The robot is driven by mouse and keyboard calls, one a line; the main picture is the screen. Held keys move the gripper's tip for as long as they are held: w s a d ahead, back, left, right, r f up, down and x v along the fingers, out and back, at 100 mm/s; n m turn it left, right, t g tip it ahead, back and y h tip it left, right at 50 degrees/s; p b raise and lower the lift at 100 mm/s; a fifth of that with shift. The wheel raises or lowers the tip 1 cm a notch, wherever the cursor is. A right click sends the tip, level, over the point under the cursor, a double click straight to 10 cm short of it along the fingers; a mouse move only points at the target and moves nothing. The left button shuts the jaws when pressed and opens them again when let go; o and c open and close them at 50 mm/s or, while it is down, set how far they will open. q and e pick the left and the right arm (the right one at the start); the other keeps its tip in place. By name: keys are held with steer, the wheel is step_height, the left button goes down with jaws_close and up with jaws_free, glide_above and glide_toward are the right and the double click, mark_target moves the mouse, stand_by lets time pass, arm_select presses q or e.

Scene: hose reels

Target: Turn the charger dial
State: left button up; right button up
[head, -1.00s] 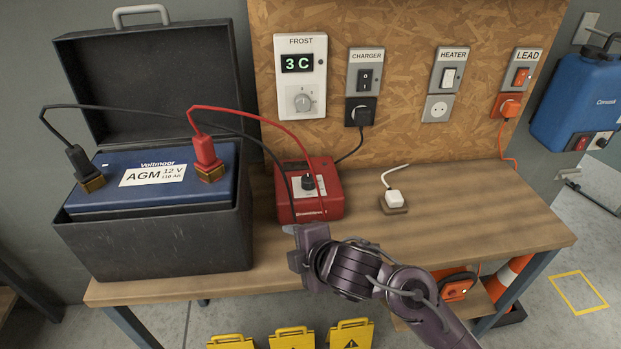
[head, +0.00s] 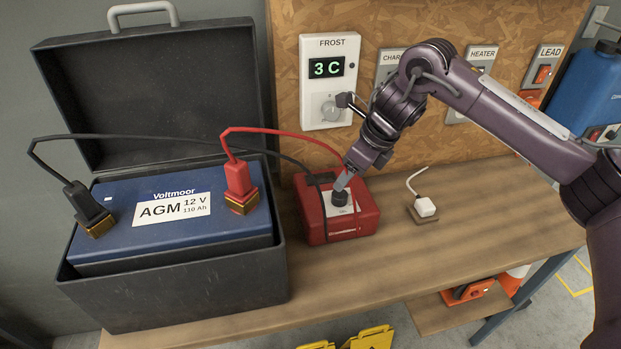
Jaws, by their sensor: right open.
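The red charger (head: 352,223) sits on the workbench, just right of the battery box. Its black dial (head: 340,198) stands on a pale label on the top face. My right gripper (head: 334,181) points down at the charger from above and behind the dial, with its fingers spread. I cannot tell whether either finger touches the dial. My left gripper is not in view.
A black box (head: 180,288) with a blue AGM battery (head: 150,222) stands at left. Black and red cables run from it to the charger. The frost thermostat (head: 326,100) reads 3 C.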

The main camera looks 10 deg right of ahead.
mark_target(340, 194)
steer(key=shift+s+d+f+p, duration=0.15)
steer(key=shift+d+f+p, duration=0.1)
steer(key=shift+f, duration=0.25)
steer(key=shift+s+d+f+p, duration=0.1)
steer(key=shift+d+f+p, duration=0.1)
steer(key=shift+f, duration=0.3)
steer(key=x, duration=0.2)
steer(key=shift+f, duration=0.25)
steer(key=shift+w+a+f+p, duration=0.25)
steer(key=shift+a+f, duration=0.05)
steer(key=shift+f, duration=0.15)
steer(key=shift+w+a+f+p, duration=0.2)
steer(key=shift+w+a+f, duration=0.1)
steer(key=shift+f, duration=0.35)
steer(key=c, duration=0.5)
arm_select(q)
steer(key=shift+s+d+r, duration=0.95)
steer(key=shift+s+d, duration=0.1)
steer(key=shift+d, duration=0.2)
arm_select(e)
steer(key=c, duration=0.5)
